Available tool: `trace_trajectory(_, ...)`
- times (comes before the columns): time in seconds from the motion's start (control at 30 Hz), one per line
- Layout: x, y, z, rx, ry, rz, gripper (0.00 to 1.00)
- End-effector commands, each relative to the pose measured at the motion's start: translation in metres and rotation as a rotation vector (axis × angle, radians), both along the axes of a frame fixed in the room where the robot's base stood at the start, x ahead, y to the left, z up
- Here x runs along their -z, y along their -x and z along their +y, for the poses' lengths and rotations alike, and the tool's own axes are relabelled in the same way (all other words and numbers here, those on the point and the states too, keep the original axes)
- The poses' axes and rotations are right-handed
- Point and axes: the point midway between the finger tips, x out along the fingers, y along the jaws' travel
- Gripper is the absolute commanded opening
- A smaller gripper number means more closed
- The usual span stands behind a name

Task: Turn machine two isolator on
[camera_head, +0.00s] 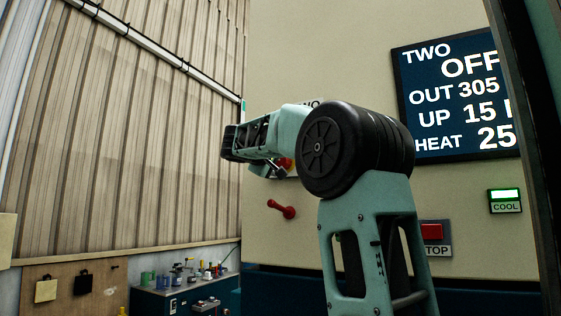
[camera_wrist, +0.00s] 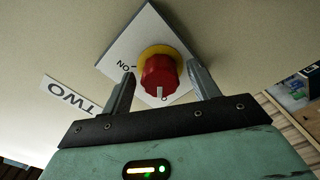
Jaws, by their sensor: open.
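The isolator is a red knob (camera_wrist: 160,78) on a yellow ring, mounted on a white plate (camera_wrist: 122,47) on the wall. The plate reads ON at its left; a second mark at its lower edge is partly hidden by the knob. The knob's white pointer faces that lower mark. A TWO label (camera_wrist: 70,96) sits beside it. My gripper (camera_wrist: 162,77) is open, with one finger on each side of the knob; I cannot tell whether they touch it. In the head view my arm hides most of the isolator, with a little red (camera_head: 287,163) showing.
A display (camera_head: 457,95) reads TWO, OFF. A red lever (camera_head: 281,209) juts from the wall below my gripper. A red STOP button (camera_head: 432,232) and a lit green COOL lamp (camera_head: 505,196) are at right. A cluttered blue cabinet (camera_head: 185,298) stands at lower left.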

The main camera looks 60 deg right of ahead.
Motion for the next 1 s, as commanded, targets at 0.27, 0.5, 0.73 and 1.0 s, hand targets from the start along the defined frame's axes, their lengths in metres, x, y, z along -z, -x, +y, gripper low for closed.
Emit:
trace_trajectory(0.27,0.0000,-0.0001,0.0004,0.000,0.000,0.000,0.16)
trace_trajectory(0.5,0.0020,-0.0003,0.0006,0.000,-0.002,-0.019,0.16)
trace_trajectory(0.73,0.0059,-0.0005,0.0010,-0.002,-0.009,-0.121,0.16)
trace_trajectory(1.0,0.0080,-0.0014,0.0010,-0.003,-0.028,-0.347,0.16)
